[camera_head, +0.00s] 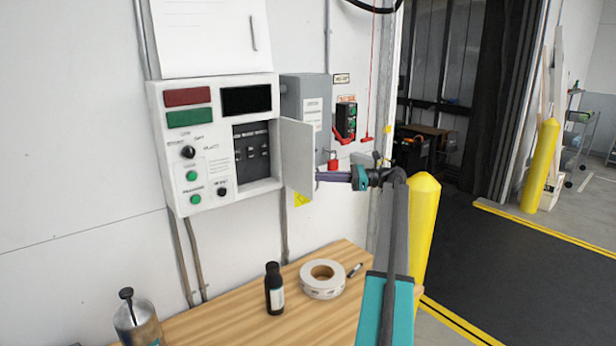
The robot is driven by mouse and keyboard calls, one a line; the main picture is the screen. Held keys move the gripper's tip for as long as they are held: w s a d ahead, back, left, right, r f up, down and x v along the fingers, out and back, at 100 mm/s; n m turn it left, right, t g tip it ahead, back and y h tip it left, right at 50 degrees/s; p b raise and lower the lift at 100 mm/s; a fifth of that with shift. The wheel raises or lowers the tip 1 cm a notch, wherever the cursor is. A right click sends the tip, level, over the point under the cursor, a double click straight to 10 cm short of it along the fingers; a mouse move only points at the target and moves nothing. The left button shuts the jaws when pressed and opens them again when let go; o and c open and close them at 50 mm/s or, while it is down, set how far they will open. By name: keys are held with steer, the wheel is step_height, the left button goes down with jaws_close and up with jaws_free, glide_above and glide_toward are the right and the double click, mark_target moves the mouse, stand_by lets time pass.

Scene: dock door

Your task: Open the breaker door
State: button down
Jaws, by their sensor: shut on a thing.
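The control panel (219,195) is a white box on the wall with red and green plates, a dark display, a knob and green buttons. Its small breaker door (298,155) stands swung out at the panel's right side, so the dark breaker recess (253,154) with its row of switches is uncovered. My gripper (322,177) comes in from the right and is shut at the lower outer part of the door. The fingertips are small and partly hidden, so the exact spot they grip is unclear.
A wooden table (230,310) below holds a black bottle (274,290), a tape roll (322,279), a marker (355,269) and a metal canister (137,322). A grey box (307,95) is behind the door. A yellow bollard (424,220) stands right of my arm.

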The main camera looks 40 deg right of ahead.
steer(key=shift+w, duration=0.4)
steer(key=shift+w+a+y, duration=0.1)
steer(key=shift+a+y, duration=0.1)
steer(key=shift+y, duration=0.1)
steer(key=c, duration=2)
jaws_free()
steer(key=shift+w, duration=0.2)
steer(key=shift+o, duration=0.5)
steer(key=shift+w+a+f, duration=0.1)
steer(key=shift+w+f, duration=0.1)
steer(key=shift+w, duration=0.1)
steer(key=shift+s, duration=0.35)
